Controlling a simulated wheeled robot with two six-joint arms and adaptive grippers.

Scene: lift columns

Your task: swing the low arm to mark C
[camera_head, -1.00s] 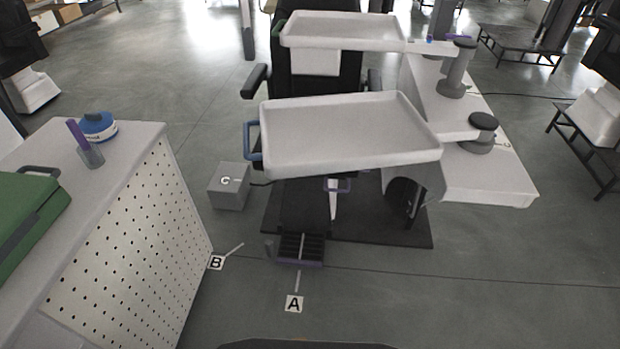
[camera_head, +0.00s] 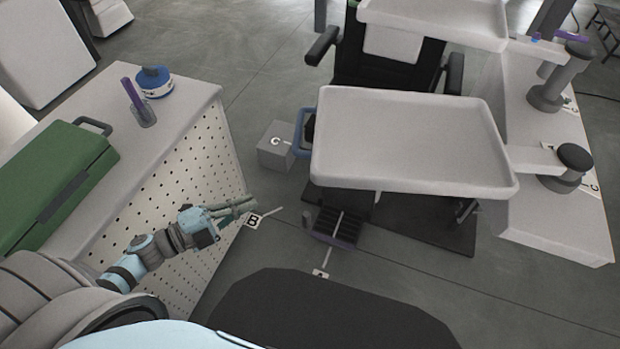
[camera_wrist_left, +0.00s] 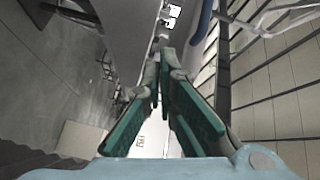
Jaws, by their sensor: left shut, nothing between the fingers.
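The low arm carries a pale tray (camera_head: 410,140) with a blue handle (camera_head: 299,133) on its left end. It joins a dark-capped pivot post (camera_head: 570,168) at right. Mark C (camera_head: 276,142) is on a grey box just left of the handle. Mark B (camera_head: 254,221) lies on the floor; mark A (camera_head: 320,273) is partly hidden. My left gripper (camera_head: 245,204) is empty and shut, close to mark B in the picture, below and left of the handle and apart from it. Its green-padded fingers (camera_wrist_left: 165,65) fill the wrist view's middle. My right gripper is not in view.
A white perforated-side cabinet (camera_head: 205,100) at left bears a green case (camera_head: 50,180), a blue-and-white round item (camera_head: 155,83) and a cup with a purple stick (camera_head: 143,115). A higher tray (camera_head: 440,18) and dark chair (camera_head: 385,65) stand behind. Floor between cabinet and box is clear.

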